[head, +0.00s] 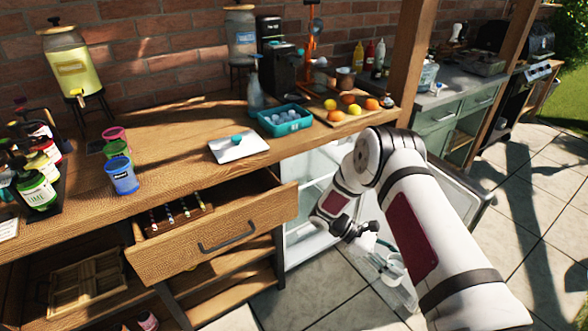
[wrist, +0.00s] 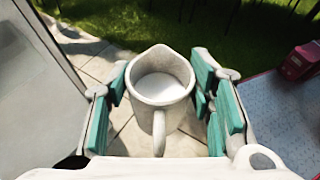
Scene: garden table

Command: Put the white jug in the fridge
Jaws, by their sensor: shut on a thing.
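The white jug (wrist: 160,95) is upright between the teal pads of my gripper (wrist: 160,103) in the wrist view. My gripper is shut on it, with a pad on each side. The jug's spout is at the top of that view and its handle toward the bottom. In the head view my gripper (head: 372,242) is low in front of the fridge (head: 303,235), beside the open door (head: 465,193). The fridge stands open under the counter, with pale shelves inside. My arm hides much of the opening and the door.
The wooden counter (head: 190,155) above holds a teal basket (head: 285,121), fruit, a white tablet-like panel (head: 238,147) and several cans. An open drawer (head: 215,240) juts out left of the fridge. In the wrist view a grey panel (wrist: 30,100) stands at left.

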